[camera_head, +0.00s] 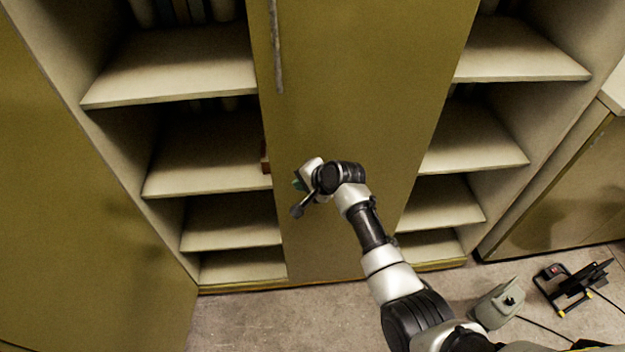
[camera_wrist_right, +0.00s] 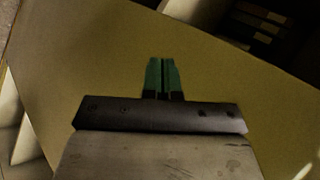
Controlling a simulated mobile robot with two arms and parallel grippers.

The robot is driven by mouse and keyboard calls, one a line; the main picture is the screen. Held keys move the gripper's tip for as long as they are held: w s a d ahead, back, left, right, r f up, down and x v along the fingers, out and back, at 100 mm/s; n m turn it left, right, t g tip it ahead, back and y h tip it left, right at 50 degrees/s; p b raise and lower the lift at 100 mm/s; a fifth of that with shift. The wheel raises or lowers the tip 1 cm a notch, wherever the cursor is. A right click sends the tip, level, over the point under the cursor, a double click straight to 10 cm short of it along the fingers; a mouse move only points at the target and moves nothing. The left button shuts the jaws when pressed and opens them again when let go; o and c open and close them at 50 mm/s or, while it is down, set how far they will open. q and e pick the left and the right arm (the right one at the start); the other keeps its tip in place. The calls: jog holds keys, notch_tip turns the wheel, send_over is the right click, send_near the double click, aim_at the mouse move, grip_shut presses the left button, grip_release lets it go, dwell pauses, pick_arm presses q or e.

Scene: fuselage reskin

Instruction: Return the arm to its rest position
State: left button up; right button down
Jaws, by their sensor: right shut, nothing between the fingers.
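My right arm (camera_head: 371,225) comes in from the bottom right of the head view and reaches up to the middle. My right gripper (camera_head: 299,183) is at its end, in front of the yellow cabinet door panel (camera_head: 350,80). In the right wrist view, the two green fingers of the right gripper (camera_wrist_right: 162,76) lie side by side with only a thin line between them. They are shut and empty, with the yellow panel behind them. I cannot tell whether they touch it. My left gripper is not in view.
Open shelves stand left (camera_head: 190,75) and right (camera_head: 520,62) of the panel. Another yellow door (camera_head: 90,210) stands at the left. On the concrete floor (camera_head: 300,320) at lower right are a grey device (camera_head: 497,304) and a black stand-like object (camera_head: 575,287) with cables.

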jog(key=shift+s+a+v, duration=0.25)
jog(key=shift+s+v, duration=0.25)
jog(key=shift+v, duration=1.95)
jog(key=s+d+f+n+g+h, duration=0.1)
jog(key=s+d+f, duration=0.2)
jog(key=s+f, duration=0.5)
jog(key=s+d+f+n+g+h, duration=0.15)
jog(key=s+d+f, duration=0.25)
jog(key=f, duration=0.8)
jog(key=s+d+f+n+h, duration=0.25)
jog(key=s+f, duration=0.35)
jog(key=f, duration=0.3)
jog(key=s+d+f+n+g, duration=0.1)
jog(key=s+d+f, duration=0.3)
jog(key=s, duration=0.6)
jog(key=s+d+f+n+g+h, duration=0.1)
jog(key=s+d+f+n, duration=0.2)
jog(key=s, duration=0.8)
jog(key=s+d+f+n+g, duration=0.1)
jog(key=s+d+f, duration=0.4)
jog(key=s, duration=0.6)
jog(key=shift+f+n+h, duration=0.4)
jog(key=shift+f+n, duration=0.2)
jog(key=shift+f, duration=0.2)
jog(key=shift+s, duration=0.1)
